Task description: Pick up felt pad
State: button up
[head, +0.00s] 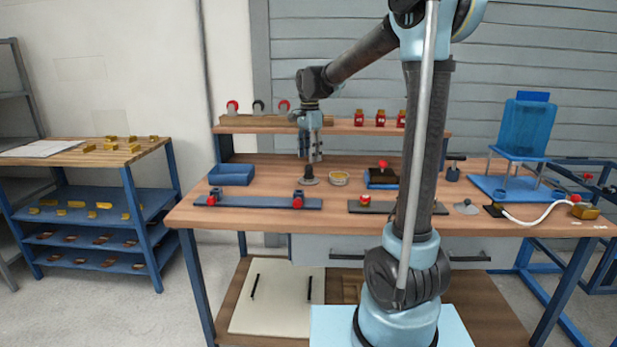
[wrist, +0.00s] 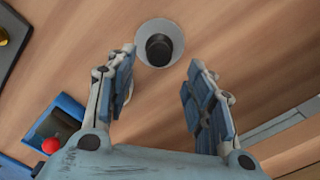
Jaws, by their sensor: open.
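A pale grey round pad with a black knob in its middle (head: 309,181) lies on the wooden bench top; I take it to be the felt pad, though its material is too small to tell. It also shows in the wrist view (wrist: 175,58), just beyond and between my fingertips. My gripper (head: 310,159) points down over it, open and empty. In the wrist view my gripper (wrist: 161,60) has its two fingers apart, with the pad ahead of the gap and no contact visible.
A small round dish (head: 339,179) stands close right of the pad. A blue tray with a red ball knob (head: 382,178) is further right, and a blue bin (head: 231,174) is left. A dark rail with red-capped blue clamps (head: 258,202) lies in front. Bare wood surrounds the pad.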

aim_at(309, 166)
jog(key=shift+s+a+f, duration=0.1)
jog(key=shift+f, duration=1.55)
jog(key=shift+s+a+f, duration=0.1)
jog(key=shift+f, duration=1.5)
jog(key=c, duration=1.2)
